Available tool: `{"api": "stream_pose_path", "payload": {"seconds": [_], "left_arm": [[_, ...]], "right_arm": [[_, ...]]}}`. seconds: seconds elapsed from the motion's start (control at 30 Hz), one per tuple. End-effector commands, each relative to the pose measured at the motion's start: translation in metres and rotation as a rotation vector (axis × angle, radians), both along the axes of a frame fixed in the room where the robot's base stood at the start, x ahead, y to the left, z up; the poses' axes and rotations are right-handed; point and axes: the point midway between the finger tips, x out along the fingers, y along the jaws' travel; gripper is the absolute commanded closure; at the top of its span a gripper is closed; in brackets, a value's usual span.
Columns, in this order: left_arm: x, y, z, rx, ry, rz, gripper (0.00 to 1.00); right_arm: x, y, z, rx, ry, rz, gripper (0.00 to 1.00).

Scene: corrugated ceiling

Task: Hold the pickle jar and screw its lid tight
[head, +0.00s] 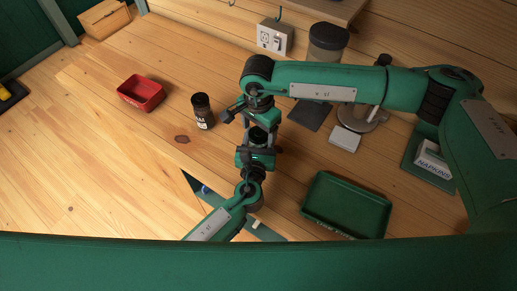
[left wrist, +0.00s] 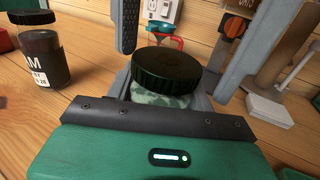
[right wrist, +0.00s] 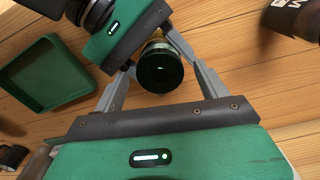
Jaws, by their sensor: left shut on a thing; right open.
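The pickle jar (left wrist: 165,99) has greenish contents and stands between the fingers of my left gripper (head: 258,146), which is shut on it. Its black ribbed lid (left wrist: 167,70) sits on top of the jar; how tightly it is seated I cannot tell. The lid also shows from above in the right wrist view (right wrist: 160,68). My right gripper (right wrist: 160,62) is open, with one finger on each side of the lid and visible space beside it. In the head view the two grippers meet at the jar and hide most of it.
A dark labelled jam jar (head: 202,112) and a red bin (head: 140,105) stand to the left. A green tray (head: 346,232) lies at the lower right. A white block (head: 345,138), napkin box (head: 433,160) and large lidded jar (head: 327,45) stand right and behind.

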Motion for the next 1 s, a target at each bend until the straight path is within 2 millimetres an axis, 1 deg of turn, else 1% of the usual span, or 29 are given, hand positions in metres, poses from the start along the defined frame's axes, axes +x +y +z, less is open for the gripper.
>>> {"api": "stream_pose_path", "payload": {"seconds": [0.07, 0.17, 0.4, 0.5, 0.6, 0.7, 0.8, 1.0], "left_arm": [[0.000, 0.000, 0.000, 0.000, 0.001, 0.000, 1.00], [0.000, 0.000, 0.000, 0.000, 0.001, 0.000, 1.00], [0.000, 0.000, 0.000, 0.000, 0.000, 0.000, 1.00], [0.000, 0.000, 0.000, 0.000, 0.000, 0.000, 1.00], [0.000, 0.000, 0.000, 0.000, 0.000, 0.000, 1.00], [0.000, 0.000, 0.000, 0.000, 0.000, 0.000, 1.00], [0.000, 0.000, 0.000, 0.000, 0.000, 0.000, 1.00], [0.000, 0.000, 0.000, 0.000, 0.000, 0.000, 1.00]], "right_arm": [[0.000, 0.000, 0.005, 0.001, -0.002, 0.000, 0.25], [0.001, 0.000, 0.018, 0.001, -0.003, 0.000, 0.25], [0.001, 0.000, 0.069, 0.002, -0.004, 0.001, 0.25], [0.001, 0.000, 0.088, 0.000, -0.003, 0.001, 0.25], [0.001, 0.000, 0.104, 0.002, -0.003, 0.000, 0.25], [0.000, 0.000, 0.114, 0.000, -0.001, 0.000, 0.25], [0.000, 0.000, 0.118, 0.001, -0.001, 0.000, 0.25], [0.000, 0.000, 0.120, 0.000, 0.000, 0.000, 0.25]]}}
